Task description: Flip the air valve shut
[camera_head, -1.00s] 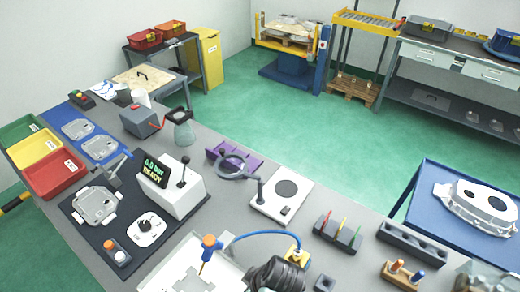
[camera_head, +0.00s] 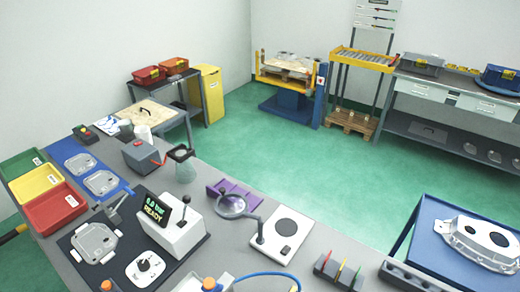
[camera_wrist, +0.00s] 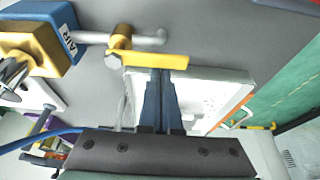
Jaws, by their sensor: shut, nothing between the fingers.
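In the wrist view the air valve (camera_wrist: 119,45) has a brass-coloured body on a grey pipe. Its flat yellow lever (camera_wrist: 155,61) extends to the right, roughly in line with the pipe. A yellow and blue block (camera_wrist: 45,35) with an AIR label stands to its left. My gripper (camera_wrist: 161,76) is shut and empty, its dark blue fingers side by side. The fingertips reach the lower edge of the lever in the picture; I cannot tell whether they touch it. The valve and gripper are outside the head view.
A white tray (camera_wrist: 208,92) lies beyond my fingers. A blue hose (camera_wrist: 38,142) crosses the lower left of the wrist view. In the head view, the bench holds a gauge box (camera_head: 172,222) reading 0.0 bar READY and a magnifier (camera_head: 232,205).

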